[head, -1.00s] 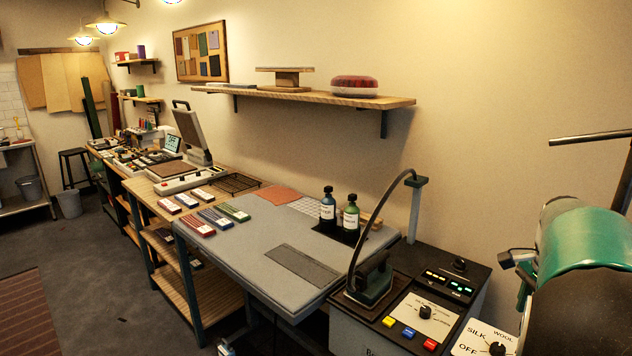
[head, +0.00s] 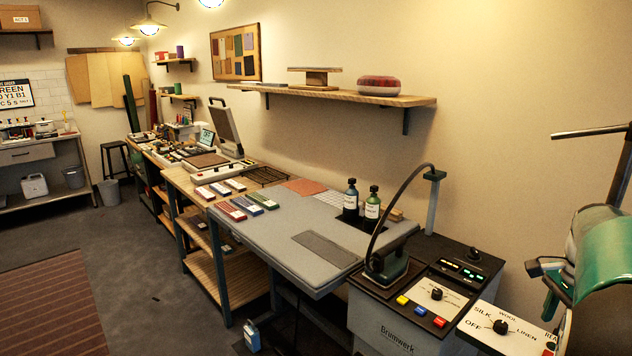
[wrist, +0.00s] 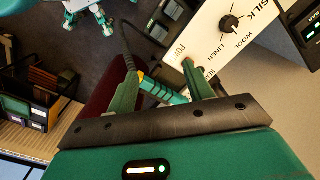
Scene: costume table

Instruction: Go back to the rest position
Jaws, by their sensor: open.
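My gripper (wrist: 160,82) shows in the wrist view with its two green fingers apart. I see nothing clearly held between them. Beyond the fingers is a white dial panel (wrist: 210,28) marked silk, wool and linen, with a black knob. I cannot tell how far the fingers are from the panel. The same panel (head: 474,318) shows in the head view at the lower right, its knob beside the words. The green and dark parts at the right edge of the head view partly cover the panel's right end.
A grey-topped table (head: 265,240) holds several labelled boxes and two bottles (head: 372,203). An iron (head: 386,268) stands on a black-topped unit (head: 455,262) beside it. A wall shelf (head: 350,95) runs above. The floor (head: 150,270) at left is open, with a striped rug (head: 52,305).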

